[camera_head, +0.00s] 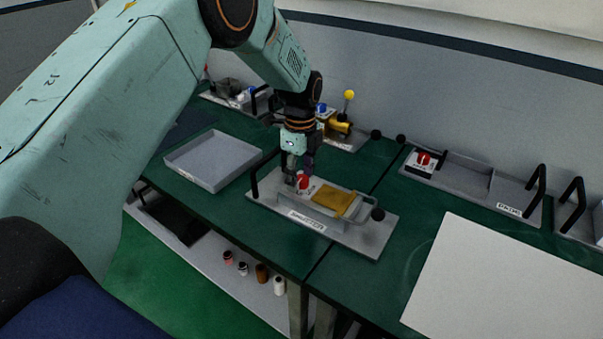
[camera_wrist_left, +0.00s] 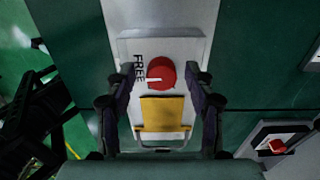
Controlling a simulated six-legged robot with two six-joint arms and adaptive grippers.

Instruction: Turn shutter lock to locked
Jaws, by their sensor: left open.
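The shutter lock is a round red knob (camera_wrist_left: 160,73) on a light grey unit, with a white pointer line aimed left at the word FREE in the left wrist view. It also shows in the head view (camera_head: 303,182) on the plate labelled SHUTTER (camera_head: 352,238). A yellow shutter flap (camera_head: 334,199) lies beside the knob, inside a wire handle; it also shows in the wrist view (camera_wrist_left: 163,113). My left gripper (camera_wrist_left: 160,78) is open, its fingers on either side of the knob. I cannot tell whether they touch it. My right gripper is not in view.
A grey empty tray (camera_head: 213,160) lies left of the shutter unit. Other units with black handles stand behind, and one with a red knob (camera_head: 424,160) is at the right. A white panel (camera_head: 520,285) lies front right. Bottles stand on a shelf below.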

